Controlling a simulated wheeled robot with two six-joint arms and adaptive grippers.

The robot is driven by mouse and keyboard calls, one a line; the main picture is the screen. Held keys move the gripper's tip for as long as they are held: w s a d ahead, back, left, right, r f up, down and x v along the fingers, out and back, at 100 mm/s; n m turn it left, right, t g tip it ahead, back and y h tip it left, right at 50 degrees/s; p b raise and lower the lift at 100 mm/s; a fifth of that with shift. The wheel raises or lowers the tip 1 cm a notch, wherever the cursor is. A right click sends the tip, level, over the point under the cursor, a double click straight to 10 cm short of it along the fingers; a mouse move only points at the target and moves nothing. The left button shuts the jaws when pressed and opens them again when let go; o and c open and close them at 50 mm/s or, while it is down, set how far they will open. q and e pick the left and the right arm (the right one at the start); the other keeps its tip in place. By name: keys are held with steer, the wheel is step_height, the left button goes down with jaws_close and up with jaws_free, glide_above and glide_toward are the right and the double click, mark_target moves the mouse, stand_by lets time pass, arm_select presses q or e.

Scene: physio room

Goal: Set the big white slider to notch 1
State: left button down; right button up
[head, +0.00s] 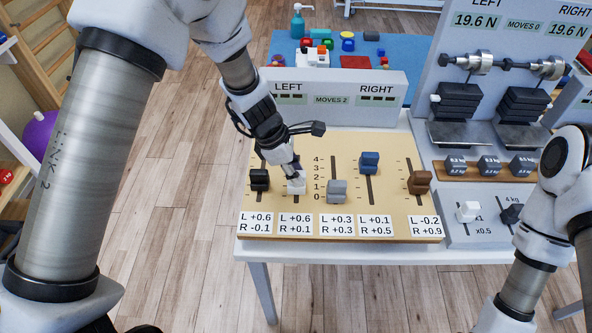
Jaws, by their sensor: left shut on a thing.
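The big white slider (296,187) is a white knob in the second slot from the left on the tan board (400,231). It stands low in its slot, around the level of marks 0 and 1; I cannot tell the exact notch. My left gripper (295,174) reaches down from above and is shut on this knob, hiding its upper part and some of the slot. The number scale (317,178) runs from 0 at the near end to 4 at the far end. My right arm shows at the right edge, but its gripper is not in view.
Beside it on the board are a black slider (260,180), a grey slider (337,191), a blue slider (370,162) and a brown slider (419,182). A display box (392,114) stands behind, reading "MOVES 2". A weight apparatus (430,90) stands at the right.

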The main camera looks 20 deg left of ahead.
arm_select(q)
steer(key=shift+w+a+f, duration=0.1)
steer(key=shift+w, duration=0.35)
steer(key=c, duration=1.2)
jaws_free()
steer(key=shift+w+f, duration=0.1)
steer(key=shift+o, duration=1)
steer(key=shift+s+d+r, duration=0.2)
steer(key=shift+s, duration=0.05)
steer(key=shift+w, duration=0.1)
steer(key=shift+a, duration=0.15)
steer(key=shift+w+a+r, duration=0.1)
steer(key=shift+r, duration=0.1)
steer(key=v, duration=1.1)
steer(key=shift+r, duration=0.2)
